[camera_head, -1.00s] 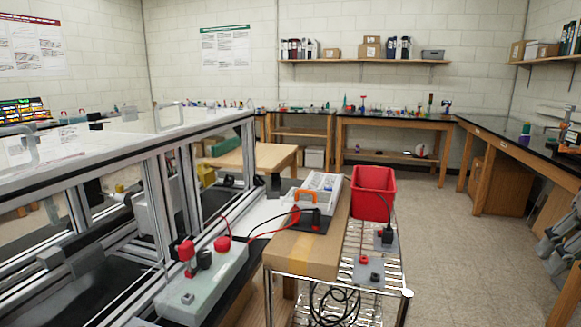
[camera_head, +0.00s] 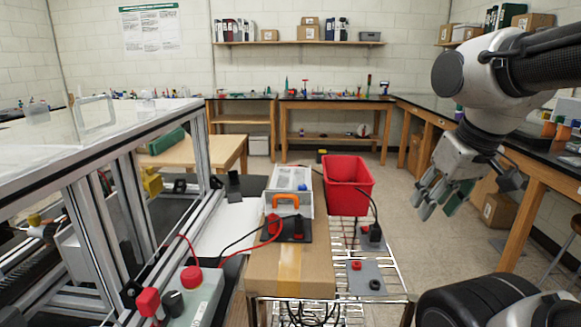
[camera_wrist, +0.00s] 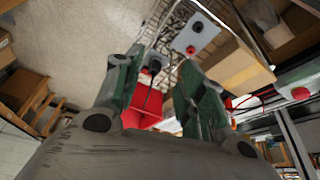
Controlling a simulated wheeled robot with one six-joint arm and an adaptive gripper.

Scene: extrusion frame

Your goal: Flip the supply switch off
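No part is clearly labelled as the supply switch. A pale control box (camera_head: 203,302) sits at the lower left by the extrusion frame, with a red mushroom button (camera_head: 191,276), a red knob (camera_head: 147,302) and a black knob (camera_head: 173,304). A black unit (camera_head: 293,228) with red parts lies on a cardboard box (camera_head: 262,270), with red and black leads running from it. My gripper (camera_head: 436,203) hangs at the right, away from both. In the wrist view its two fingers (camera_wrist: 158,75) stand apart with nothing held between them.
A wire rack (camera_head: 345,312) holds the cardboard box, a red bin (camera_head: 347,185) and a grey plate (camera_head: 366,279) with red and black sockets. The extrusion frame (camera_head: 195,160) stands at left. Loose cables hang below the rack. A bench (camera_head: 533,160) runs along the right.

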